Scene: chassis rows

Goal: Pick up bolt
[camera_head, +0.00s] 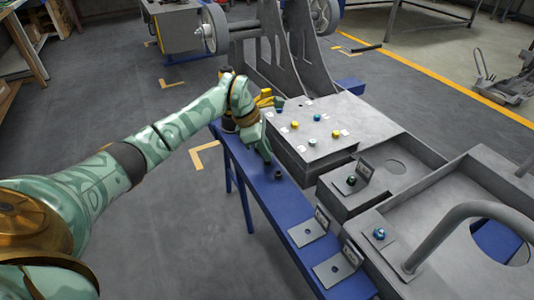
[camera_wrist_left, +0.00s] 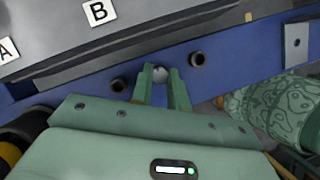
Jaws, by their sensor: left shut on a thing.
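My left gripper (camera_head: 266,155) reaches down over the blue table, at the near left side of the grey block. In the left wrist view its green fingers (camera_wrist_left: 161,88) are shut on a small grey round-headed bolt (camera_wrist_left: 161,73) at their tips. The bolt's lower part is hidden, so I cannot tell whether it touches the table. Several coloured bolts, such as a yellow one (camera_head: 335,133) and a blue one (camera_head: 317,117), stand on the top of the grey block (camera_head: 325,106). My right gripper is not in view.
Dark hollow cylinders (camera_wrist_left: 118,85) (camera_wrist_left: 197,59) stand on the blue table (camera_head: 262,205) on either side of the fingers. Grey chassis boxes (camera_head: 340,199) with a green-topped bolt (camera_head: 351,180) stand to the right. Flat plates (camera_head: 307,232) lie at the table's near edge.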

